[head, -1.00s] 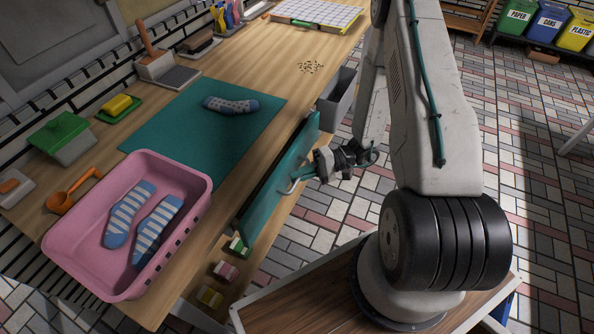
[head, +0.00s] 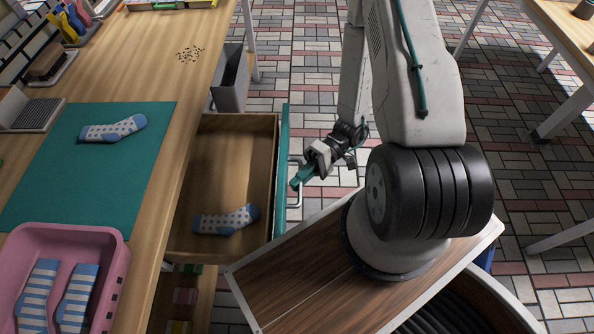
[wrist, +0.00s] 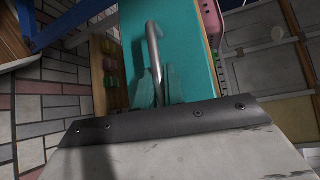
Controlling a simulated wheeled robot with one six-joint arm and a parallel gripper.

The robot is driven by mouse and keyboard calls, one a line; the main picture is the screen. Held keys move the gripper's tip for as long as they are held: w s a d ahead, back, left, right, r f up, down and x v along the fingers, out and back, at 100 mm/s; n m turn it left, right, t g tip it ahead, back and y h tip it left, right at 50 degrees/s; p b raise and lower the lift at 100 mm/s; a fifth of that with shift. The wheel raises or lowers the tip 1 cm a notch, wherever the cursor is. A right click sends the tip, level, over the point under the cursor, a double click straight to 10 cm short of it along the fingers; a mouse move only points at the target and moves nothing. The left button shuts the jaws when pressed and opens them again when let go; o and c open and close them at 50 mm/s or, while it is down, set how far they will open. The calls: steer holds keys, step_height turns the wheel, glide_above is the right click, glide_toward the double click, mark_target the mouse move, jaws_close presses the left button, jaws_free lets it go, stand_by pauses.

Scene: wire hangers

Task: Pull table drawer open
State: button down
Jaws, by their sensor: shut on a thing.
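The table drawer (head: 222,165) stands pulled far out from the wooden table, with its teal front (head: 282,150) facing right in the head view. A dotted sock with blue ends (head: 226,220) lies inside it. The metal bar handle (head: 296,180) is on the outside of the front. My gripper (head: 300,179) is at the handle. In the wrist view the handle (wrist: 154,50) runs down between the teal fingers (wrist: 154,87), which are shut on it. The fingers hide its lower part.
A teal mat (head: 100,160) with another dotted sock (head: 113,129) lies on the table (head: 190,30). A pink basket (head: 112,285) holds striped socks. A grey bin (head: 231,80) hangs beyond the drawer. Open tiled floor (head: 310,60) lies to the right.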

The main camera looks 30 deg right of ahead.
steer(key=shift+s+d, duration=0.3)
steer(key=c, duration=1.5)
jaws_free()
steer(key=shift+w+d, duration=0.1)
steer(key=v, duration=0.7)
steer(key=shift+d, duration=0.35)
